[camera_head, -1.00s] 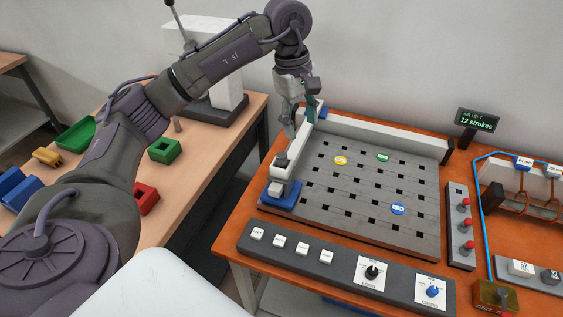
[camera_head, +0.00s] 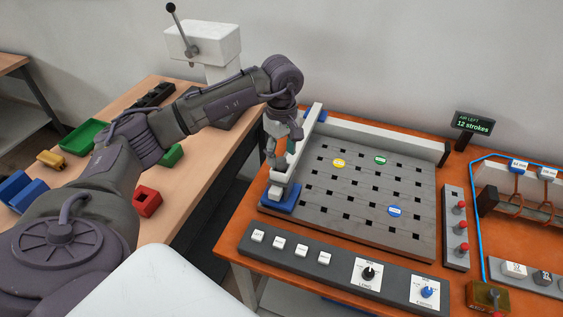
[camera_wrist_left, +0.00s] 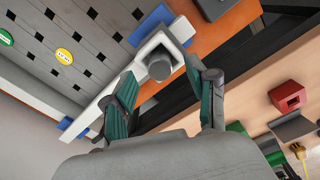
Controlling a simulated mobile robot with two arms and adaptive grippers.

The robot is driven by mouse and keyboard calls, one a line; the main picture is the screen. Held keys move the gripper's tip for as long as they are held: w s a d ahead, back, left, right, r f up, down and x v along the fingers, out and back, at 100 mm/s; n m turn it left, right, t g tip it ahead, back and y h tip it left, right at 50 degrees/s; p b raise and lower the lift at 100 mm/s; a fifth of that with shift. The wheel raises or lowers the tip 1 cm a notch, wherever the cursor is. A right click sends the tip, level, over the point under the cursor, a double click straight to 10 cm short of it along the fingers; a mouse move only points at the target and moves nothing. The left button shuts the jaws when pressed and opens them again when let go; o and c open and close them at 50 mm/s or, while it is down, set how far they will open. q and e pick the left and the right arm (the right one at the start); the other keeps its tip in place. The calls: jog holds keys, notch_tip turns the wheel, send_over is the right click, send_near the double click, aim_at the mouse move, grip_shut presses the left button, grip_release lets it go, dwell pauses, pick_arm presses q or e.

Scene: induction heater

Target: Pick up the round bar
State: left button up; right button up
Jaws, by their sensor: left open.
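The white block is on a white rail (camera_head: 309,135) with blue end feet, along the left side of the perforated plate (camera_head: 345,221). My left gripper (camera_head: 273,163) is open, pointing down over the front part of this rail. In the left wrist view its teal-padded fingers (camera_wrist_left: 168,84) are spread to either side of the cylinder, which looks apart from both. In the head view the gripper hides the cylinder.
A button panel (camera_head: 325,268) runs along the front of the orange bench. Yellow, green and blue discs lie on the plate. Red-knobbed levers (camera_head: 458,228) stand at right. A red block (camera_head: 147,202) and a green tray (camera_head: 82,136) are on the wooden table.

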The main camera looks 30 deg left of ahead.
pick_arm(q)
jog(key=shift+f, duration=1.1)
grip_shut()
jog(key=shift+r, duration=0.1)
